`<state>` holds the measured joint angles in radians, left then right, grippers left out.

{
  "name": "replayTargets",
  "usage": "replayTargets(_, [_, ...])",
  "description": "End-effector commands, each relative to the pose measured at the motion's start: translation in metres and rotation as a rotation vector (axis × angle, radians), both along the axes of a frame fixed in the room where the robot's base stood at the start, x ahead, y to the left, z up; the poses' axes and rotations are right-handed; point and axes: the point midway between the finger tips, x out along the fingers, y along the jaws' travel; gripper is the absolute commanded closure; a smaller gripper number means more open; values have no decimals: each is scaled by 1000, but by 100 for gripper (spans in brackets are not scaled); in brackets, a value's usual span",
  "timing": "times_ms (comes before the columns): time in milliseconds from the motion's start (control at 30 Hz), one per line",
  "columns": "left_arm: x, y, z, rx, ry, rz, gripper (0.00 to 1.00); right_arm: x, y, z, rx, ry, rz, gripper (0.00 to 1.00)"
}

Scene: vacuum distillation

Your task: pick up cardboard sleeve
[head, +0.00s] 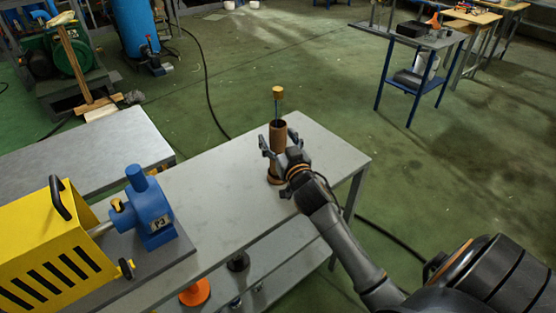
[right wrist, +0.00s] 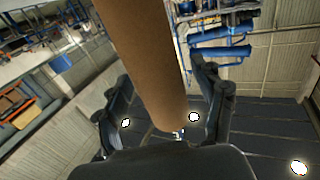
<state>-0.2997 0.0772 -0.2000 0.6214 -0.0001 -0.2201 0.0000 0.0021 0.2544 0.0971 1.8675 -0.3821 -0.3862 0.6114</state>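The cardboard sleeve (head: 278,132) is a brown upright tube on the grey table. A thin dark rod topped by a tan cork-like cap (head: 277,92) sticks out above it, and a brown round base (head: 275,179) shows below. My right gripper (head: 279,143) is at the sleeve, with one finger on each side of it. In the right wrist view the sleeve (right wrist: 150,60) runs down between the spread fingers of the gripper (right wrist: 160,108), and gaps seem to show beside it. Whether a finger touches it is hard to tell. My left gripper is out of view.
The grey table (head: 215,195) is clear around the sleeve. A blue pump (head: 149,210) and a yellow slotted housing (head: 55,255) stand at its left end. An orange item (head: 195,292) is on the lower shelf. Another grey table (head: 90,150) lies further left.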

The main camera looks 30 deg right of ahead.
Motion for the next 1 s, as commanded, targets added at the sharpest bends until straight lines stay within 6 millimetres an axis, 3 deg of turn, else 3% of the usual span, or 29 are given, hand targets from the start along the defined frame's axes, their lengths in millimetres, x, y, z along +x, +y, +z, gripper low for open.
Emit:
replayTargets(33, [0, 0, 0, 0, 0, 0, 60, 0, 0, 0, 0, 0, 0, 39])
replayTargets(333, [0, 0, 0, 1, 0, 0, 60, 0, 0, 0, 0, 0, 0, 100])
replayTargets(733, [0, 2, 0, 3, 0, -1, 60, 0, 0, 5, 0, -4, 1, 100])
replayTargets(1000, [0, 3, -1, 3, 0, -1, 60, 0, 0, 31, -2, -6, 1, 100])
